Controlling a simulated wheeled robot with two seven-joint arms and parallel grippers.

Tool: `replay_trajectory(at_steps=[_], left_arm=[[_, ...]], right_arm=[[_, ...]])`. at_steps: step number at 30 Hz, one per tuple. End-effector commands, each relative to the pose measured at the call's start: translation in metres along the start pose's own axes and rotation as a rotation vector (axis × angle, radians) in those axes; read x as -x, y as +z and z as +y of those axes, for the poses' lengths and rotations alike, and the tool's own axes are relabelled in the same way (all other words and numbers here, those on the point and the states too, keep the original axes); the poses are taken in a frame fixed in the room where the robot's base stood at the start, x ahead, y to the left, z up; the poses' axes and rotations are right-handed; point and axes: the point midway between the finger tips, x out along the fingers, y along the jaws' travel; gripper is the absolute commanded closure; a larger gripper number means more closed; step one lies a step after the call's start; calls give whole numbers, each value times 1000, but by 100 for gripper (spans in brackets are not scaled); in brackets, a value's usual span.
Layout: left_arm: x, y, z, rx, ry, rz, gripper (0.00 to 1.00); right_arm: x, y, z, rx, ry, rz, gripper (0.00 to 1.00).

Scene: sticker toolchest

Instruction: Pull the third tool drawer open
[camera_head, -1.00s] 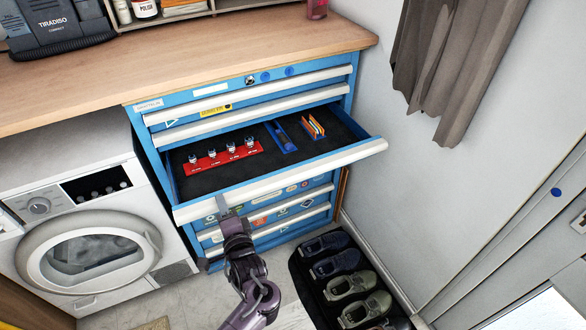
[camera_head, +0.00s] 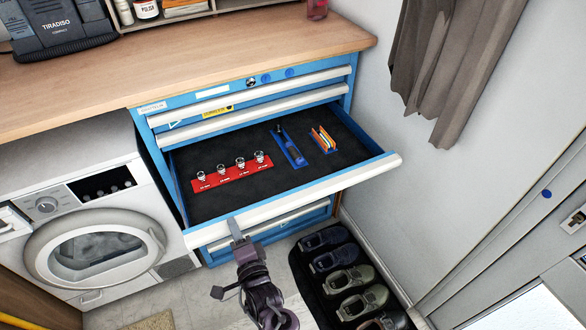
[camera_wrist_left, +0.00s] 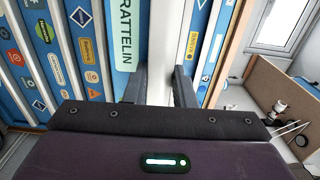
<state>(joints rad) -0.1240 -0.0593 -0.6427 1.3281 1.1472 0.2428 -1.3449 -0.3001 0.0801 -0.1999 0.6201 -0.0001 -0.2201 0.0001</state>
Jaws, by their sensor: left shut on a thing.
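The third tool drawer (camera_head: 232,202) of the blue tool chest (camera_head: 157,152) stands well out from the chest, below two shut drawers. It has a black lining and a long white front handle (camera_head: 310,192). My left gripper (camera_head: 236,230) is at the left part of this handle. In the left wrist view its two dark fingers (camera_wrist_left: 159,85) are on either side of the white handle strip (camera_wrist_left: 162,50), shut on it. My right gripper is not in view.
In the drawer lie a red socket holder (camera_head: 232,174), a blue tray (camera_head: 291,148) and orange-handled tools (camera_head: 324,140). A washing machine (camera_head: 85,235) stands left. Shoes (camera_head: 342,280) sit on a dark mat at lower right. A wall and curtain (camera_head: 440,75) are at the right.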

Motion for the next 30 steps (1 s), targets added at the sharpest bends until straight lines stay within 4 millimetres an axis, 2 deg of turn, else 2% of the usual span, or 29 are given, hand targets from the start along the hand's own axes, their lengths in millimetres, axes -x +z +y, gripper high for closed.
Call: replay_trajectory(at_steps=[21, 30], left_arm=[[58, 0, 1, -1, 7, 0, 96], [63, 0, 2, -1, 4, 0, 96]], right_arm=[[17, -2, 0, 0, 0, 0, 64], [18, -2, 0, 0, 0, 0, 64]])
